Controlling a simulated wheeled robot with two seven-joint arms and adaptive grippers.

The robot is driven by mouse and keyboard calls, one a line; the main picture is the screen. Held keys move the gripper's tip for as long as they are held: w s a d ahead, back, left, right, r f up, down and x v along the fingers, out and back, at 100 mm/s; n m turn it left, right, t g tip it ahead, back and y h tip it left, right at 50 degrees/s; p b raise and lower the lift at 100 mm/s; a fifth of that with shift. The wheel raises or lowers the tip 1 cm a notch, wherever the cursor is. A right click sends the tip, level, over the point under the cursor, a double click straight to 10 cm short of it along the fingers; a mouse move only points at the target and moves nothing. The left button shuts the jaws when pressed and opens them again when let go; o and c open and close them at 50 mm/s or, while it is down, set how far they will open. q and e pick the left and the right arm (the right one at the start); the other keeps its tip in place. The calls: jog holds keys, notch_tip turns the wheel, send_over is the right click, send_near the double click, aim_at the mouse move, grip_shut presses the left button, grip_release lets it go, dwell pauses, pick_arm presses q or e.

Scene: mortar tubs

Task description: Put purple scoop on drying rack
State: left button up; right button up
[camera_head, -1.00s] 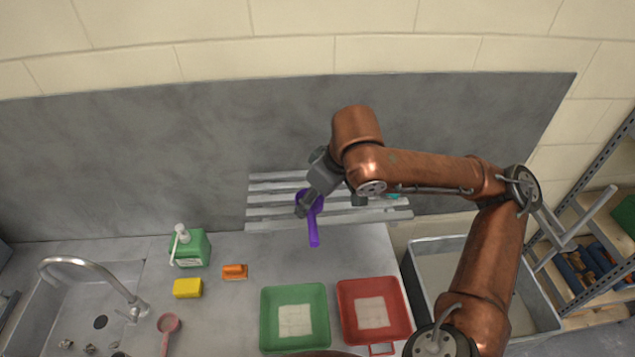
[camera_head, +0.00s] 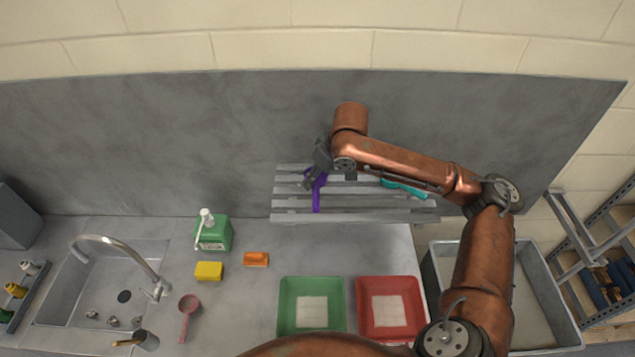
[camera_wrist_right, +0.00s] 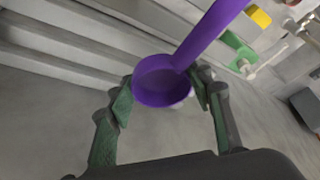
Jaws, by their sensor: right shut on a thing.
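The purple scoop (camera_head: 316,198) is at the left part of the slatted grey drying rack (camera_head: 290,216), its handle pointing toward the front of the counter. My right gripper (camera_head: 309,181) is shut on the scoop at its bowl end. In the right wrist view the scoop's round bowl (camera_wrist_right: 160,82) sits between the fingers of the right gripper (camera_wrist_right: 163,95), with the handle running up and away. I cannot tell whether the scoop touches the slats. My left gripper is not in view.
A teal tool (camera_head: 404,187) lies on the rack's right part, behind my right arm. A green tray (camera_head: 284,305) and a red tray (camera_head: 417,306) stand in front. A green soap bottle (camera_head: 214,236), yellow sponge (camera_head: 209,271), orange item (camera_head: 256,259) and pink scoop (camera_head: 188,308) are left.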

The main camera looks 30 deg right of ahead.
aim_at(317, 184)
jog(key=shift+w+f, duration=0.45)
jog(key=shift+w+f+p, duration=0.1)
jog(key=shift+f+p, duration=0.3)
jog(key=shift+f, duration=1.3)
jog(key=shift+f, duration=0.1)
jog(key=o, duration=1.2)
jog(key=b+v, duration=0.1)
jog(key=v, duration=1.1)
jog(key=shift+w, duration=0.15)
